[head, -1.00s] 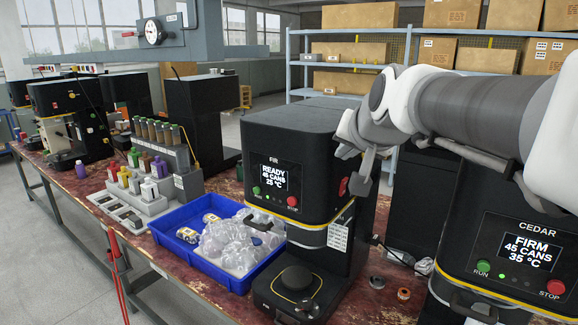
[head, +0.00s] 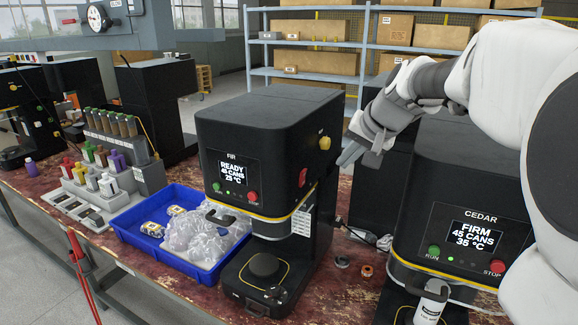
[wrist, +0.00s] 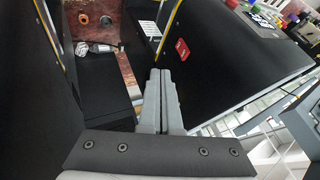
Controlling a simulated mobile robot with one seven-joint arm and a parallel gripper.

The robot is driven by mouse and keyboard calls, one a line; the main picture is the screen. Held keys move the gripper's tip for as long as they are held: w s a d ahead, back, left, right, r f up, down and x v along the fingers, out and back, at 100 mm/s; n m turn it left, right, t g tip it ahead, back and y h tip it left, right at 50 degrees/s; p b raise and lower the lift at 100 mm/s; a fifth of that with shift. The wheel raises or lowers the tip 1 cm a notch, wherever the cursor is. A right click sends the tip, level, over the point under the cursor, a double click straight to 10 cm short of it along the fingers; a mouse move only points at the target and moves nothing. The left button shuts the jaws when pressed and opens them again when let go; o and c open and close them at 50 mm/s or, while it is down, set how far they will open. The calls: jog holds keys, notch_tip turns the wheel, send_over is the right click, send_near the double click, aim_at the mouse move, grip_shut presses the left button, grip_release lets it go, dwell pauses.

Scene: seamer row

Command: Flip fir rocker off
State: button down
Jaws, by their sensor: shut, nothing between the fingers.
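The FIR machine (head: 262,150) is a black box with a screen reading "READY 45 CANS 25 °C". On its right side is a red rocker (head: 303,177), with a yellow knob (head: 324,143) above and behind it. In the wrist view the red rocker (wrist: 182,49) shows on the black side panel, to the right of the fingertips. My gripper (head: 349,157) is shut and empty, to the right of the FIR machine and apart from the rocker. Its two fingers (wrist: 160,74) lie together in the wrist view. I cannot tell the rocker's on or off position.
A blue tray (head: 150,243) of clear bags sits left of FIR. Small parts lie on the red bench (head: 335,300) between the machines, where a narrow gap stays open.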

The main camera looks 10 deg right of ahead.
jog(key=p, duration=0.1)
send_near(305, 181)
notch_tip(305, 181, down, 3)
jog(key=d, duration=0.3)
jog(key=shift+w+a+f+p, duration=0.1)
jog(key=shift+w+a+p, duration=0.35)
jog(key=shift+w+a, duration=0.35)
jog(key=shift+w+a+f+p, duration=0.1)
jog(key=shift+w+a+p, duration=0.4)
jog(key=shift+a, duration=0.45)
jog(key=shift+w+a+r, duration=0.1)
jog(key=shift+w+a, duration=0.05)
jog(key=shift+a, duration=0.1)
